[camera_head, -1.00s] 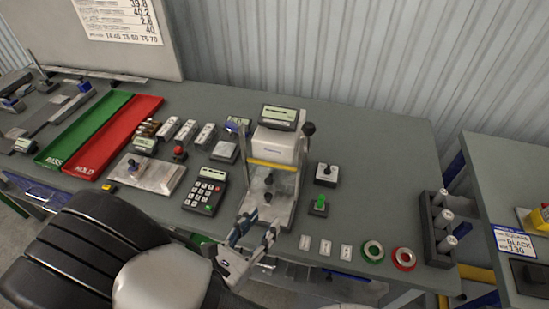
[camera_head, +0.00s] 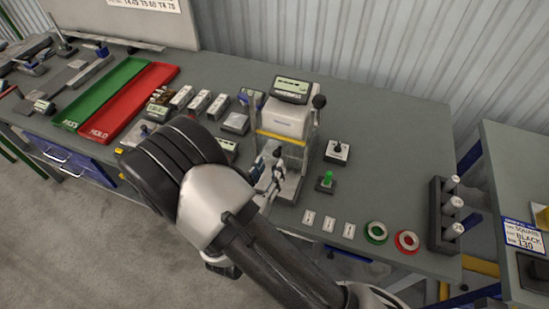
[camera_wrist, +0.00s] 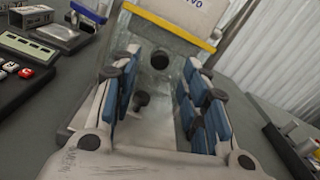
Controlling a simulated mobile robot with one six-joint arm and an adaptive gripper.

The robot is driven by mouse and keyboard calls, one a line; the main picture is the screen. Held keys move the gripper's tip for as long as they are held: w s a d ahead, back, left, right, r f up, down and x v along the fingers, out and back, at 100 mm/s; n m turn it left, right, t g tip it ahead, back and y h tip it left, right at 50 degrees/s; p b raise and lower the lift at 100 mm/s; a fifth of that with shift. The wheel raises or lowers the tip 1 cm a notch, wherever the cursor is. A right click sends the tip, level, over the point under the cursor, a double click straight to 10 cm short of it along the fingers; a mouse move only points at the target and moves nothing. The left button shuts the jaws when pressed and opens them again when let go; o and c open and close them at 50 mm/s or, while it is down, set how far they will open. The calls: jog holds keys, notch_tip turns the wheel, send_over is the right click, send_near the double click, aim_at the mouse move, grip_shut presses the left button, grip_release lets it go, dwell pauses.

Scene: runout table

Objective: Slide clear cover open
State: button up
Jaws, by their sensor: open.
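The clear cover (camera_head: 285,147) belongs to the white test machine (camera_head: 288,116) with a small display on top. It stands in front of the machine's white head, below a yellow bar, and is hard to make out. In the wrist view the cover (camera_wrist: 160,42) fills the middle, with a dark round knob (camera_wrist: 159,61) on it and a second dark part below. My gripper (camera_head: 264,168) is at the front of the machine. In the wrist view my gripper's blue-padded fingers (camera_wrist: 160,95) are open, on either side of the knob's line. Contact cannot be told.
A joystick box (camera_head: 337,151) and a green-button box (camera_head: 326,182) stand right of the machine. A keypad (camera_wrist: 22,60) is at the left. White tags, green and red rings (camera_head: 406,242) and a dark rack (camera_head: 444,215) lie further right. Green and red trays (camera_head: 128,100) are at left.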

aim_at(276, 155)
jog(key=shift+x, duration=2.4)
grip_shut()
